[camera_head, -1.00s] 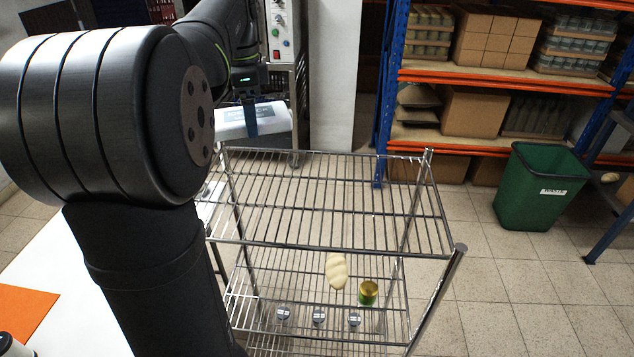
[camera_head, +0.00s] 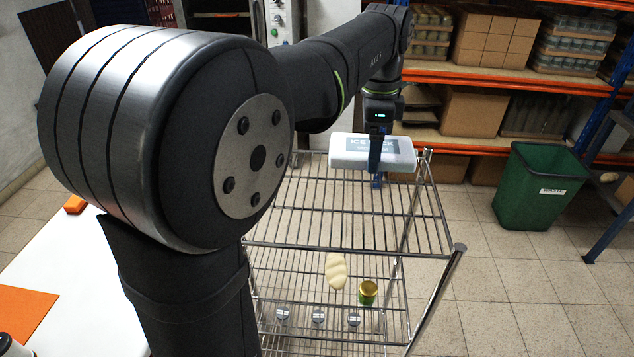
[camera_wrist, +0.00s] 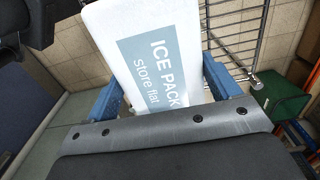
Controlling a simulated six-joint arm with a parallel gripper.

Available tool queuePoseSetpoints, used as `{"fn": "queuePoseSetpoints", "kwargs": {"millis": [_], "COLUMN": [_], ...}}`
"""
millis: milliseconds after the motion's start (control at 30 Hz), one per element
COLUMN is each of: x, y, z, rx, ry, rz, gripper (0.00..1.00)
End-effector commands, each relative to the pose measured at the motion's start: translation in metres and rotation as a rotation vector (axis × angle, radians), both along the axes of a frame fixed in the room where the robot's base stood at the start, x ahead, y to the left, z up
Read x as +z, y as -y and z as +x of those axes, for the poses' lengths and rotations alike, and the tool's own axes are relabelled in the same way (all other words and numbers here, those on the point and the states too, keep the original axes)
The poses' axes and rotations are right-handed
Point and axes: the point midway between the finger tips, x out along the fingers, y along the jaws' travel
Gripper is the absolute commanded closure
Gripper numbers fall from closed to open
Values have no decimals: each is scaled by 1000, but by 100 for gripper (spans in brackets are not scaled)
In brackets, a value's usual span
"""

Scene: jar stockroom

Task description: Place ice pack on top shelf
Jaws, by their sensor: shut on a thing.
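The ice pack (camera_head: 345,160) is a white slab with a blue-grey label reading ICE PACK, and in the wrist view (camera_wrist: 150,50) the label also reads "store flat". My gripper (camera_head: 375,152) is shut on it, with blue fingers on either side of the pack. The pack hangs roughly level above the far part of the wire rack's top shelf (camera_head: 350,215). The gap between pack and shelf is hard to judge. The top shelf is otherwise bare in the part that shows; my arm hides its left side.
The lower shelf holds a pale lumpy item (camera_head: 336,271), a gold-green tin (camera_head: 368,292) and several small jars (camera_head: 319,315). A green bin (camera_head: 540,186) stands on the floor at right. Blue-orange racking (camera_head: 480,76) with boxes stands behind. A white table (camera_head: 75,265) is at left.

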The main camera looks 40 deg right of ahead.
Motion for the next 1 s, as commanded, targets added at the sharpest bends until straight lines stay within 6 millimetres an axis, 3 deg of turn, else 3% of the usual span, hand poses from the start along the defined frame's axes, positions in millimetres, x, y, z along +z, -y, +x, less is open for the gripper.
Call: {"fn": "queuePoseSetpoints", "kwargs": {"millis": [233, 500, 700, 1000], "x": [-26, -62, -81, -98], "y": [-2, -10, -13, -14], "z": [15, 74, 107, 116], "rx": [3, 6, 3, 0], "ry": [-1, -1, -1, -1], "rz": [2, 1, 1, 1], "gripper": [55, 55, 55, 55]}}
